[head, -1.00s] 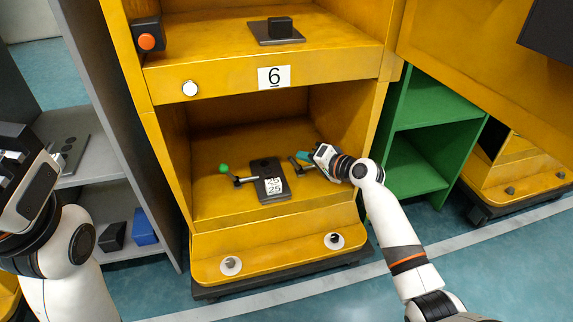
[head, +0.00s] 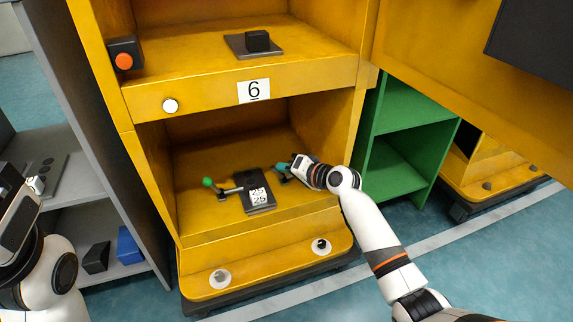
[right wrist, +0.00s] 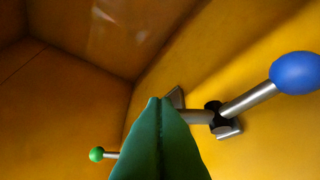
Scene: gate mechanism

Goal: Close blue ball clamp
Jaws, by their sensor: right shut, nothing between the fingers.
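The blue ball (right wrist: 295,73) sits on the end of a metal lever (right wrist: 248,99) at the right of the right wrist view. The lever runs to a dark pivot on a small metal bracket (right wrist: 229,129). In the head view the blue ball cannot be made out near my gripper. My right gripper (head: 282,167) is in the lower yellow compartment, right of the dark plate (head: 254,192). Its green fingers (right wrist: 154,103) are shut and empty, left of the blue ball and overlapping the clamp's shaft in view; contact cannot be told. My left gripper (head: 33,187) is at the left edge, its fingers unclear.
A green ball (head: 207,182) on another lever is left of the plate; it also shows in the right wrist view (right wrist: 97,154). The yellow compartment's walls surround the clamps. A green shelf (head: 400,140) stands right, a grey shelf (head: 75,215) left.

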